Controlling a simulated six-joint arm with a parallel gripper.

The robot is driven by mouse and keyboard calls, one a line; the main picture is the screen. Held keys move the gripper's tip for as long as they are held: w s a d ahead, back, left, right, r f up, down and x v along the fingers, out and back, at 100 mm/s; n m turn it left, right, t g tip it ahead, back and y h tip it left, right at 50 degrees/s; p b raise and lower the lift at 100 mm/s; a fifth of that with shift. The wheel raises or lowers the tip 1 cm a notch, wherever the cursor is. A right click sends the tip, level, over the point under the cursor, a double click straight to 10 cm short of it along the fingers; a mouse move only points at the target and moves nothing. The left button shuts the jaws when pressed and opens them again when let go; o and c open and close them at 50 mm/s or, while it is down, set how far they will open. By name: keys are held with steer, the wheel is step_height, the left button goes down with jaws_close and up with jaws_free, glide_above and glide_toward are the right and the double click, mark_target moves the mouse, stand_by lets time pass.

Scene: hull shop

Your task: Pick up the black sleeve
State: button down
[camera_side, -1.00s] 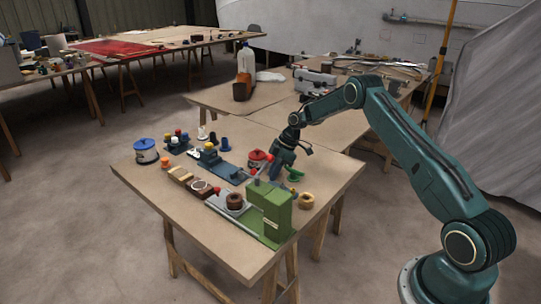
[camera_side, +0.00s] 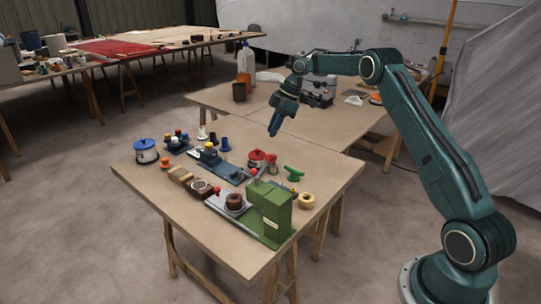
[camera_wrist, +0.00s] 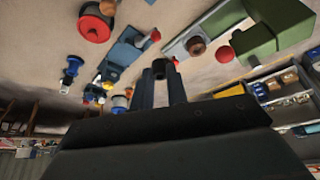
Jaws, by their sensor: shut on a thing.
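My gripper (camera_wrist: 161,92) is shut on the black sleeve (camera_wrist: 159,68), a small dark hollow tube held between the fingertips in the wrist view. In the side view my gripper (camera_side: 271,131) points down and is raised above the far part of the front table. The sleeve is too small and dark to make out apart from the fingers there. Nothing appears to touch the sleeve except the fingers.
The front table (camera_side: 220,245) holds a green machine (camera_side: 271,210), a red-lidded pot (camera_side: 257,160), a blue-lidded pot (camera_side: 146,150), a green part (camera_side: 293,174) and a cream ring (camera_side: 306,200).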

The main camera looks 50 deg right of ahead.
steer(key=shift+r, duration=0.35)
stand_by(0.4)
